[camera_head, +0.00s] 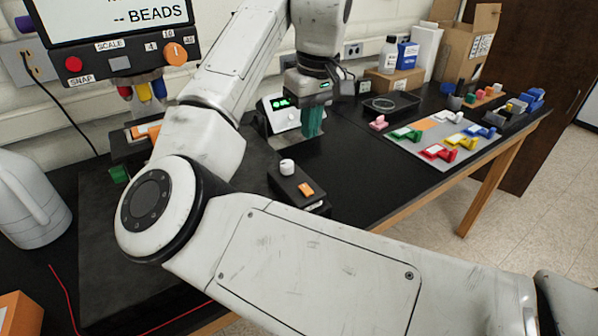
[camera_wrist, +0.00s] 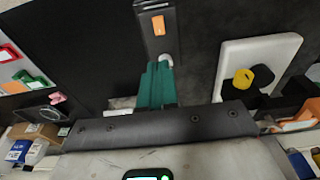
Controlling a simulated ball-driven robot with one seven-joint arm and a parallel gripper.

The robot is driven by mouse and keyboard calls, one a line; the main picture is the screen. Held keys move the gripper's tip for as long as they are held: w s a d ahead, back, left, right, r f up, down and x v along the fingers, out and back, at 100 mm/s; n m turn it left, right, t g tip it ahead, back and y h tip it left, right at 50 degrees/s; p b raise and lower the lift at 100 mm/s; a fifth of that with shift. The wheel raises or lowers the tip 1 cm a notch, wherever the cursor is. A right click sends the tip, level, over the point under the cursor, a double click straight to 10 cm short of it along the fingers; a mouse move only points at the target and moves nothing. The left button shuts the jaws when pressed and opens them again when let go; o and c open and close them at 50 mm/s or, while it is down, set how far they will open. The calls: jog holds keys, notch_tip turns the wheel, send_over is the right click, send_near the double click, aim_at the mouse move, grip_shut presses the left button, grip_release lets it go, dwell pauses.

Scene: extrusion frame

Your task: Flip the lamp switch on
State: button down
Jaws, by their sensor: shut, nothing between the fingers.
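A black box (camera_head: 297,188) with an orange rocker switch (camera_head: 306,189) and a white knob (camera_head: 287,167) sits on the black bench. No label identifies it as the lamp's switch. In the wrist view, the orange rocker (camera_wrist: 158,25) shows at the top, with the white knob (camera_wrist: 166,60) just beyond my fingertips. My gripper (camera_head: 312,121) hangs over the bench behind the box, its green fingers pointing down. In the wrist view, the fingers (camera_wrist: 154,68) are together and empty, close to the knob; I cannot tell whether they touch it. No lamp can be made out.
A green-display device (camera_head: 284,113) stands beside my gripper. A grey mat (camera_head: 447,150) holds several coloured parts at right. A panel (camera_head: 120,50) with buttons and a white jug (camera_head: 30,200) are at left. Bench right of the box is clear.

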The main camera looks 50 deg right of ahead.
aim_at(302, 185)
jog(key=shift+w+f, duration=0.1)
jog(key=f, duration=0.4)
jog(key=w+f+p, duration=0.1)
jog(key=f, duration=0.4)
jog(key=f+p, duration=0.1)
jog(key=f, duration=0.3)
jog(key=shift+w+d+f, duration=0.25)
jog(key=shift+f, duration=0.15)
jog(key=shift+w, duration=0.1)
jog(key=shift+w+f, duration=0.1)
jog(key=shift+s+r, duration=0.2)
jog(key=shift+s, duration=0.15)
jog(key=shift+w+f, duration=0.2)
jog(key=shift+w, duration=0.1)
jog(key=shift+s+a+r+p, duration=0.15)
jog(key=shift+s+p, duration=0.15)
jog(key=shift+s, duration=0.15)
jog(key=shift+s+a+r+p, duration=0.1)
jog(key=shift+s+r+p, duration=0.05)
jog(key=shift+s+p, duration=0.2)
